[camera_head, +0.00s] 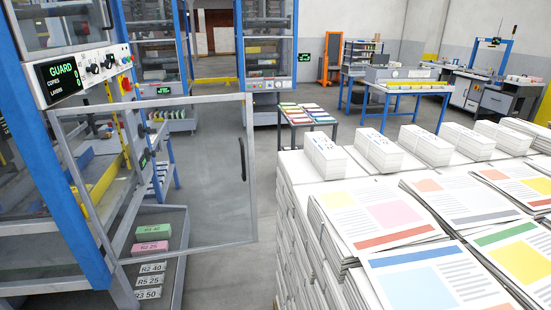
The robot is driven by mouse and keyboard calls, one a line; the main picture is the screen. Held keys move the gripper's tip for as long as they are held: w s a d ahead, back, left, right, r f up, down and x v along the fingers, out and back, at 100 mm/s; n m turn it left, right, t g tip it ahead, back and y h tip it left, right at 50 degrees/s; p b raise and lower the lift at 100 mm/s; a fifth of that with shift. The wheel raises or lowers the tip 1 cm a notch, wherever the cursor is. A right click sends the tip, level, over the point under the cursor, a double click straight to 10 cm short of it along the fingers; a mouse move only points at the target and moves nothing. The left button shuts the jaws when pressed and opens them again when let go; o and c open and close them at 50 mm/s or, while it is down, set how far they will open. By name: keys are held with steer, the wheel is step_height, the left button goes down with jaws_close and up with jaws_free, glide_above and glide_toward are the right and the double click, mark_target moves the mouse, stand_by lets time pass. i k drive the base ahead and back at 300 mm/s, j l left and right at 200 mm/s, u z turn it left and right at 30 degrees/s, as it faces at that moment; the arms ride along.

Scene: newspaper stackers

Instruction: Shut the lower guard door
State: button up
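The lower guard door (207,97) is a clear panel in a thin grey frame with a dark handle (243,158) near its right edge. It stands swung open, out to the right of the blue-posted stacker (62,190). Its hinge side is at the left, by the blue post. The lower opening of the machine shows behind and left of it. A panel reading GUARD, COPIES and LAYERS (62,77) sits above the door. An upper clear panel (60,22) is above that. My gripper is not in view.
Tall newspaper stacks (400,235) fill the right foreground, close to the door's free edge. A low tray (172,240) with labelled green and pink blocks lies under the door. Grey floor (238,285) shows between tray and stacks. A small table (308,117) stands behind.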

mark_target(53, 115)
steer(key=j+u, duration=0.1)
steer(key=u, duration=0.25)
steer(key=j+u, duration=0.1)
steer(key=u, duration=0.25)
steer(key=i+j+z, duration=0.1)
steer(key=j, duration=0.5)
steer(key=j+z, duration=0.15)
steer(key=j, duration=0.45)
steer(key=i+j+z, duration=0.25)
steer(key=i+j, duration=0.35)
steer(key=i, duration=0.2)
steer(key=z, duration=0.05)
